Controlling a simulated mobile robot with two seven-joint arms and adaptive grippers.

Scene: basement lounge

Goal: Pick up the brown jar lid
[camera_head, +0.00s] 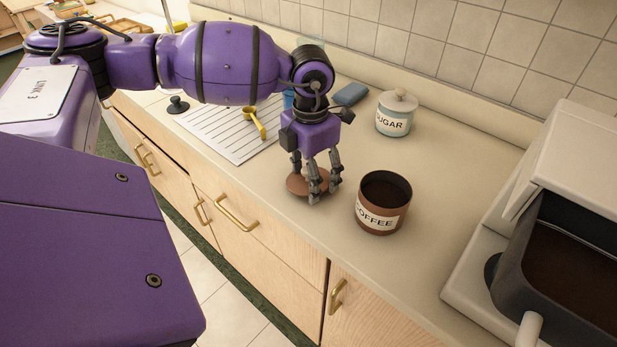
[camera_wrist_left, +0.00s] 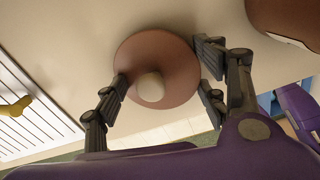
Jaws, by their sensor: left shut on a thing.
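The brown jar lid (camera_head: 297,186) is a round brown disc on the counter, beside the coffee jar. In the left wrist view the lid (camera_wrist_left: 178,62) shows from above, with a pale round knob (camera_wrist_left: 150,87) at its middle. My left gripper (camera_head: 317,195) points down over the lid, its fingers around the knob area. In the left wrist view the fingers of my left gripper (camera_wrist_left: 160,88) stand on either side of the knob, shut on the lid. The brown coffee jar (camera_head: 383,204), labelled COFFEE, stands open to the right of the gripper. My right gripper is not in view.
A sugar jar (camera_head: 395,113) with its lid on stands behind the coffee jar. A ribbed draining board (camera_head: 225,130) with a yellow utensil (camera_head: 254,122) lies to the left. A large appliance (camera_head: 575,240) is at the right. The counter's front edge is close to the lid.

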